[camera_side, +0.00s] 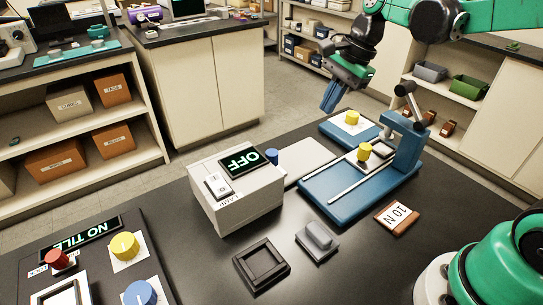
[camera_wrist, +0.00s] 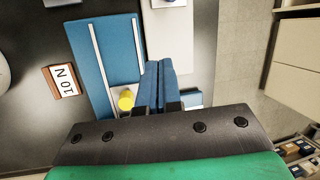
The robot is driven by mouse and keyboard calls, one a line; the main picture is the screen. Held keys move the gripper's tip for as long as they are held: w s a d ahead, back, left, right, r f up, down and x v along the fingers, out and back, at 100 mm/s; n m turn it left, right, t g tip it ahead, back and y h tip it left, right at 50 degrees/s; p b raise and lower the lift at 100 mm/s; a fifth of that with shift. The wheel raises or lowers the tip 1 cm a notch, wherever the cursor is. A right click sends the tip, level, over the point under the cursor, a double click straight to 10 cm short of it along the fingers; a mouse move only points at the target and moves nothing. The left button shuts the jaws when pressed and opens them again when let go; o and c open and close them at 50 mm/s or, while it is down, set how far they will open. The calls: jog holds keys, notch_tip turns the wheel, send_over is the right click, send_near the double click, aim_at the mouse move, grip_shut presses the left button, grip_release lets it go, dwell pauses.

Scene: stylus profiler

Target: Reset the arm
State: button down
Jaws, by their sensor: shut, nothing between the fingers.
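My gripper (camera_side: 330,96) is shut and empty, in the air above the far edge of the black table in the side view. Its blue fingers are pressed together, and they also show in the wrist view (camera_wrist: 159,80). Below and right of it in the side view stands the blue stylus profiler (camera_side: 345,202) with its rails, upright post and a yellow knob (camera_side: 364,152). The profiler also shows in the wrist view (camera_wrist: 90,60), left of the fingers. My gripper is apart from everything.
A lamp box (camera_side: 235,190) reading OFF stands left of the profiler. A black square frame (camera_side: 261,267), a grey block (camera_side: 317,240) and a "10 N" tile (camera_side: 397,218) lie in front. A panel reading NO TILE (camera_side: 82,243) is front left. The air around my gripper is free.

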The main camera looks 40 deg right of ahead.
jog(key=s+a+f+n+t+h, duration=0.1)
jog(key=s+n+t, duration=0.4)
jog(key=n, duration=1.1)
jog(key=s+a+h, duration=0.1)
jog(key=s, duration=0.2)
jog(key=shift+a+f+n+h, duration=0.25)
jog(key=shift+n+h, duration=0.15)
